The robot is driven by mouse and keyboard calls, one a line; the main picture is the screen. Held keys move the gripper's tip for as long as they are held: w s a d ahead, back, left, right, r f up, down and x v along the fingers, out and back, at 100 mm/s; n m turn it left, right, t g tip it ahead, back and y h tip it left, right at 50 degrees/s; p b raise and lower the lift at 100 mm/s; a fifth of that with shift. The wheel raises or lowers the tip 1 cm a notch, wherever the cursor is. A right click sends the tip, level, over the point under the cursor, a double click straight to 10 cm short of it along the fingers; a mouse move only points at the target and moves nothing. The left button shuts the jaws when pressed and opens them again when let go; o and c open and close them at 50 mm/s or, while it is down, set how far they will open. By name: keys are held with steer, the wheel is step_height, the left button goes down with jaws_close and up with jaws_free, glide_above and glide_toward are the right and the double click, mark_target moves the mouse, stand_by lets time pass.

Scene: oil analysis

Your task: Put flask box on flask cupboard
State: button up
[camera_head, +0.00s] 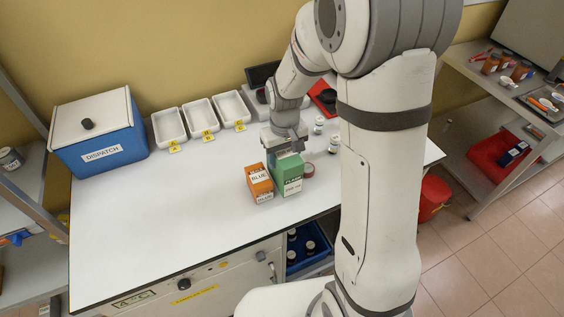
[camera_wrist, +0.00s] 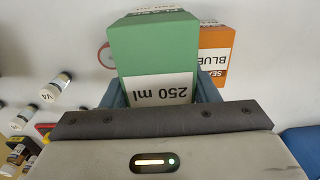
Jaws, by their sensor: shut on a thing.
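The flask box is a green box (camera_head: 287,179) with a white label, on or just above the white bench top beside an orange box; I cannot tell whether it touches the bench. In the wrist view the green box (camera_wrist: 155,58) shows a "250 ml" label, upside down. My gripper (camera_head: 288,150) comes down from above and is shut on the green box, with a blue-grey finger on each side of it in the wrist view. I see nothing labelled as a flask cupboard.
The orange box (camera_head: 260,184) labelled "BLUE" stands close to the left of the green box. A tape roll (camera_head: 309,170) and small vials (camera_head: 334,144) are to the right. White trays (camera_head: 201,117) and a blue dispatch box (camera_head: 100,140) stand at the back. The bench's left front is clear.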

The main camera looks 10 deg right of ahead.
steer(key=shift+s+f, duration=0.1)
steer(key=shift+f, duration=1.55)
steer(key=shift+f, duration=0.1)
steer(key=o, duration=0.8)
steer(key=shift+f, duration=0.1)
steer(key=o, duration=0.4)
